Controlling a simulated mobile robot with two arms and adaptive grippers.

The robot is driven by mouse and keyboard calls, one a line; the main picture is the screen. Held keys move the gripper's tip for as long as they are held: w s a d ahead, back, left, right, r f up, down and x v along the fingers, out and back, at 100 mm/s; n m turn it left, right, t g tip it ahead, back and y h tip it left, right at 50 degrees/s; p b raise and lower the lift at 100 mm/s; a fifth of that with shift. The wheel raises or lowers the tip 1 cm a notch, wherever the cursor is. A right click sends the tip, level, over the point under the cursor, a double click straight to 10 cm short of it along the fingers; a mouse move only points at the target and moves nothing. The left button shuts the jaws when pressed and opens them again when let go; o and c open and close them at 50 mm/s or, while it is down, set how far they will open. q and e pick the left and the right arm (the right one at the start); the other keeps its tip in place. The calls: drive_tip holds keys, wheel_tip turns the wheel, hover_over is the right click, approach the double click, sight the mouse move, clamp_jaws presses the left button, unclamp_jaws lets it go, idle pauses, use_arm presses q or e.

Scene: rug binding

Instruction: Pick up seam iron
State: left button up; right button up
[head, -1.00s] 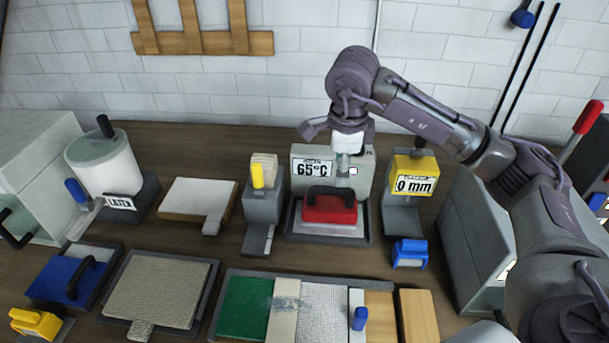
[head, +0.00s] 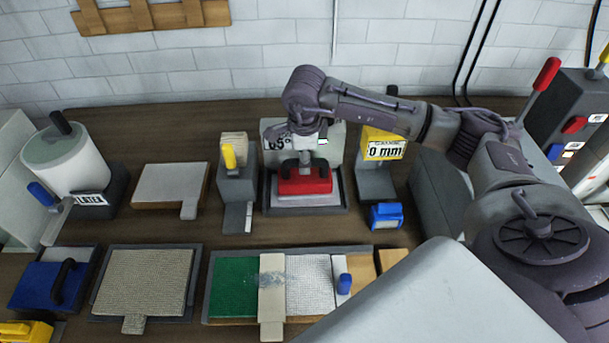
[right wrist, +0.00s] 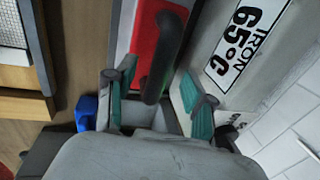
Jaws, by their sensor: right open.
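The seam iron (head: 305,185), red with a dark handle, sits flat on its grey stand (head: 315,210) below the 65°C display. My right gripper (head: 305,157) is directly above the iron, fingers pointing down close to the handle, and partly hides the display. In the right wrist view the open right gripper (right wrist: 160,97) has its teal pads apart. The iron's red body (right wrist: 145,42) and dark handle (right wrist: 168,50) show between and just beyond them. Contact with the handle cannot be told. My left gripper is not in view.
The yellow 0 mm gauge (head: 380,137) and a blue block (head: 386,216) stand close on the right. A grey holder with a yellow handle (head: 236,184) stands on the left. In front lies a tray with a green piece (head: 235,285) and woven strips.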

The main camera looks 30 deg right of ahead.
drive_tip(key=shift+w+d+f+p, duration=0.15)
drive_tip(key=shift+f+p, duration=0.1)
drive_tip(key=shift+f, duration=0.6)
drive_tip(key=shift+w+d+f+p, duration=0.1)
drive_tip(key=shift+w+f+p, duration=0.1)
drive_tip(key=shift+f, duration=0.65)
drive_tip(key=shift+s, duration=0.1)
clamp_jaws()
drive_tip(key=shift+r, duration=0.15)
